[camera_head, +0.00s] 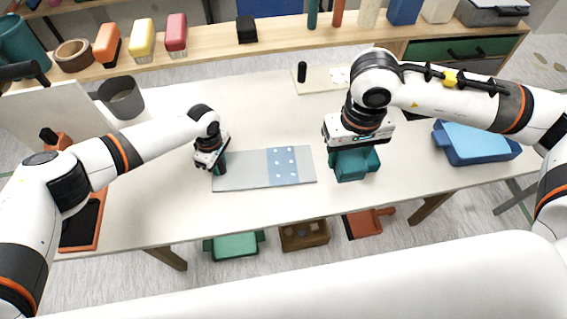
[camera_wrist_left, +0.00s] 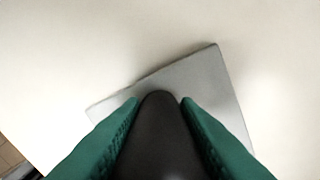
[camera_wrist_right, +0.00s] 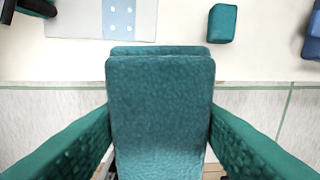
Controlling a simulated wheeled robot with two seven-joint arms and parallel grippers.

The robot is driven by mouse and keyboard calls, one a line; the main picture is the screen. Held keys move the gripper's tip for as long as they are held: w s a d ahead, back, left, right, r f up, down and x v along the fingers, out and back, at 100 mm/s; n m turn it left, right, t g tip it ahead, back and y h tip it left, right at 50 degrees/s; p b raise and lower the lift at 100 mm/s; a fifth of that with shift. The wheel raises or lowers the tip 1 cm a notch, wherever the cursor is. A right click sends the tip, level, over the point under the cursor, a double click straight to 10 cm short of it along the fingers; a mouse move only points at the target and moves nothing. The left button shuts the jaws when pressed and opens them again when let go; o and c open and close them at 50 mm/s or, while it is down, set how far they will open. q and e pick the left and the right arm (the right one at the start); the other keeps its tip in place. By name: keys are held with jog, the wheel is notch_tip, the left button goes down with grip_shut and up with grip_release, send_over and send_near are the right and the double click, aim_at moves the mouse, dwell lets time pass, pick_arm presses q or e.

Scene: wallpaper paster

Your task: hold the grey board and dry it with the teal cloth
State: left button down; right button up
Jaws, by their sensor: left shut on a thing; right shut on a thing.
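The grey board (camera_head: 240,178) lies flat on the table, with a light blue patch with white dots (camera_head: 283,165) near its right end. My left gripper (camera_head: 218,168) is at its left end, shut on a dark rounded grip (camera_wrist_left: 160,125) that stands over the board (camera_wrist_left: 200,80). My right gripper (camera_head: 355,150) is right of the board, shut on the folded teal cloth (camera_wrist_right: 160,110). The cloth (camera_head: 350,168) is apart from the board; its height over the table is hard to judge. The patch also shows in the right wrist view (camera_wrist_right: 130,12).
A small teal block (camera_wrist_right: 222,23) sits on the table right of the board. A blue tub (camera_head: 475,143) stands at the table's right, a grey cup (camera_head: 122,98) at the back left. A shelf (camera_head: 300,48) with several items runs behind. The table in front of the board is clear.

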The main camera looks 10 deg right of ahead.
jog(key=shift+c, duration=1.3)
jog(key=shift+w+a+f+m, duration=0.2)
jog(key=shift+w+f+m, duration=0.05)
jog(key=shift+m, duration=0.15)
jog(key=w+a+f+m, duration=0.8)
jog(key=a+f+m, duration=0.2)
jog(key=m, duration=0.8)
jog(key=shift+w+a+f, duration=0.15)
jog(key=shift+w+f, duration=0.2)
jog(key=shift+f, duration=0.8)
